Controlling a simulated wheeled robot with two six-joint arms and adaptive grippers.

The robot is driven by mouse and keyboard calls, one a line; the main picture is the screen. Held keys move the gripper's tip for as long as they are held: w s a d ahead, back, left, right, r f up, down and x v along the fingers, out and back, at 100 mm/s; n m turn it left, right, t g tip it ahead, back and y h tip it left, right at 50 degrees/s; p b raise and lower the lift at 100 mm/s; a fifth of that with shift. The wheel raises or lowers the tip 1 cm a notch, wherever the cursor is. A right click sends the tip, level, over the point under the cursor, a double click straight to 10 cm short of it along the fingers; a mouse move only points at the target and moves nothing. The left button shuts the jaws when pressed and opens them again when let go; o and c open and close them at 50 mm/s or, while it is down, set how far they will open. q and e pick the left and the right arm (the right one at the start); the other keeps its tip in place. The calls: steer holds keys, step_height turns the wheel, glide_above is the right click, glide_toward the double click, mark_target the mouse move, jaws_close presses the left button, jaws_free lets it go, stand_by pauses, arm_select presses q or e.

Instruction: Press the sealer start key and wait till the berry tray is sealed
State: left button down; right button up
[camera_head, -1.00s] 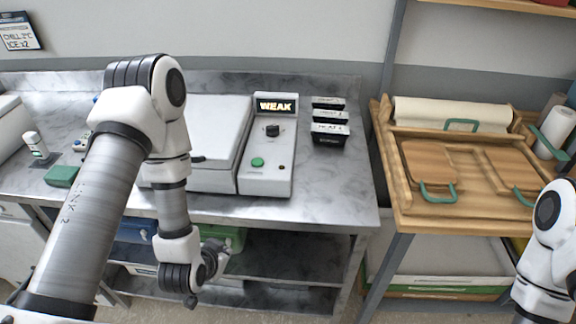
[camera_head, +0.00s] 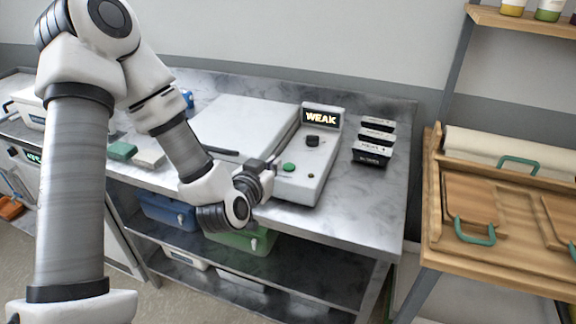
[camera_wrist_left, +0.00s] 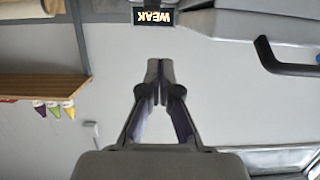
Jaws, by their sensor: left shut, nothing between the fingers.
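The sealer (camera_head: 308,180) stands on the steel bench with its wide grey lid (camera_head: 240,125) down. Its display reads "WEAK" (camera_head: 320,118), and it shows upside down in the left wrist view (camera_wrist_left: 154,17). The green start key (camera_head: 289,167) is on the sealer's front panel, below a black knob (camera_head: 312,141). My left gripper (camera_head: 273,165) is shut and empty, its tips just left of the green key; I cannot tell if they touch it. The shut fingers also show in the left wrist view (camera_wrist_left: 158,80). No berry tray is visible in the sealer. My right gripper is out of view.
Several black labelled trays (camera_head: 374,142) stand to the right of the sealer. A black lid handle (camera_head: 220,150) sticks out close to my left wrist. A wooden rack with boards (camera_head: 470,200) stands at the right. A green block (camera_head: 121,150) lies on the bench at left.

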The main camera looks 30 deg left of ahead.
arm_select(q)
steer(key=w+a+f+b, duration=0.1)
steer(key=w+f+b, duration=0.1)
steer(key=b, duration=0.1)
steer(key=p, duration=0.3)
glide_above(286, 173)
steer(key=shift+d+f, duration=0.1)
steer(key=shift+f, duration=0.1)
step_height(286, 173, down, 4)
steer(key=shift+r, duration=0.1)
steer(key=shift+f, duration=0.2)
